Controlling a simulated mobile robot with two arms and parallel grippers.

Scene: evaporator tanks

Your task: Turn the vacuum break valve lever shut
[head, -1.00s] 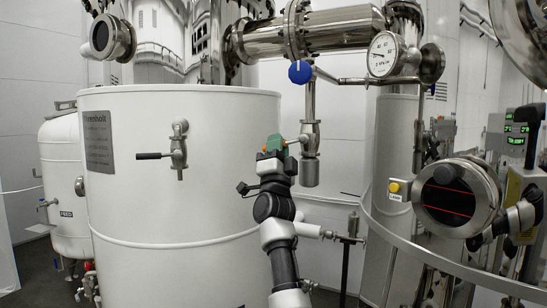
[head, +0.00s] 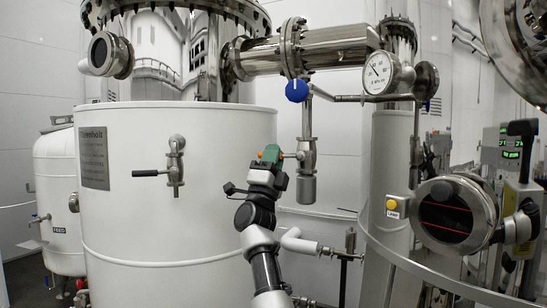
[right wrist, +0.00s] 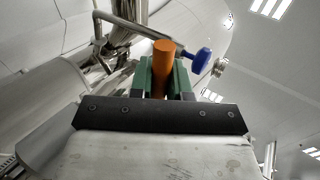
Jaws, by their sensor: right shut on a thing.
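The vacuum break valve (head: 307,156) is a steel valve on the thin vertical pipe below the blue knob. Its lever stem (head: 289,155) points left from the valve body, about level. My right gripper (head: 271,153), with green fingers, is shut on the lever's orange handle. The orange handle (right wrist: 163,68) stands between the green fingers (right wrist: 163,80) in the right wrist view. The fingers hide part of the handle. My left gripper is not in view.
A large white tank (head: 180,230) with a black-handled tap (head: 174,166) stands left. The blue knob (head: 297,90) and a pressure gauge (head: 382,73) are above the valve. A steel rail (head: 440,273) curves at right, near a round sight port (head: 455,211).

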